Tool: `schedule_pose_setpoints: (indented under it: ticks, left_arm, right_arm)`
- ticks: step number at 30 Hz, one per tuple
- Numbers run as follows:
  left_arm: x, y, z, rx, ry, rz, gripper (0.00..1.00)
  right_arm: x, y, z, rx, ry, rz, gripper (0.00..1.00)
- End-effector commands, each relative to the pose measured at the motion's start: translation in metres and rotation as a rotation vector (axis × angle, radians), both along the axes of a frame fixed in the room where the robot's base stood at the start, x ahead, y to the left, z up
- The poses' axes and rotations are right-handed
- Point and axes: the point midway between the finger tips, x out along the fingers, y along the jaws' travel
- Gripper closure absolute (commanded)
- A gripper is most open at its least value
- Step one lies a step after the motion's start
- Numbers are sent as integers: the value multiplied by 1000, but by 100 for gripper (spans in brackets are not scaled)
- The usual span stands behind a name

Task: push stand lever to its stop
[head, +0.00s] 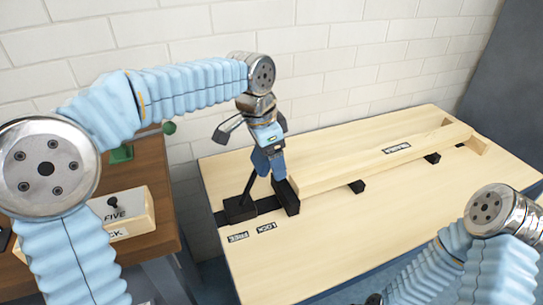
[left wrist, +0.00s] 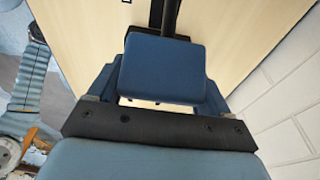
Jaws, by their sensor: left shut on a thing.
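The stand lever (head: 249,187) is a thin black rod rising at a tilt from a black block (head: 240,209) at the left end of the wooden table (head: 330,250). My left gripper (head: 270,172) points down over this block and is shut on the lever's upper part, which its fingers mostly hide. In the left wrist view, a dark rod (left wrist: 166,14) shows just beyond the blue finger (left wrist: 163,70). The labels FREE (head: 238,237) and LOCK (head: 267,227) lie in front of the block.
A long wooden beam (head: 370,165) lies on black supports right of the lever, with a black block (head: 286,197) at its near end. A brown table (head: 145,178) with a box marked FIVE (head: 125,212) stands left. A brick wall (head: 350,60) is behind. The front tabletop is clear.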

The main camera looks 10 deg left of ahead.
Motion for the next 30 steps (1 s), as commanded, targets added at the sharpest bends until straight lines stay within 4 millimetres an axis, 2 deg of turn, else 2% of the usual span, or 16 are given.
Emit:
schedule_pose_setpoints:
  ticks: [1, 7, 8, 12, 19, 22, 26, 30]
  left_arm:
    - [-3, 2, -6, 7, 19, 2, 76]
    - [-3, 2, -6, 7, 18, 2, 76]
    - [-3, 2, -6, 7, 18, 2, 20]
    - [-2, 1, -5, 5, 14, 1, 0]
    - [-1, 1, -1, 3, 7, 0, 0]
    - [-2, 2, 8, 2, 5, 0, 0]
    - [-4, 6, 32, 2, 3, 1, 0]
    - [-8, 12, 68, 2, 3, 3, 0]
  right_arm:
    - [0, 0, -1, 0, 0, 0, 45]
    - [0, 0, -1, 0, 0, 0, 45]
    - [0, 0, -1, 0, 0, 0, 45]
    - [0, 0, -1, 0, 0, 0, 45]
    - [0, 0, 0, 0, 0, 0, 45]
    - [0, 0, 1, 0, 0, 0, 45]
    - [0, 0, 4, 0, 0, 0, 45]
    - [0, 0, 8, 1, 0, 1, 45]
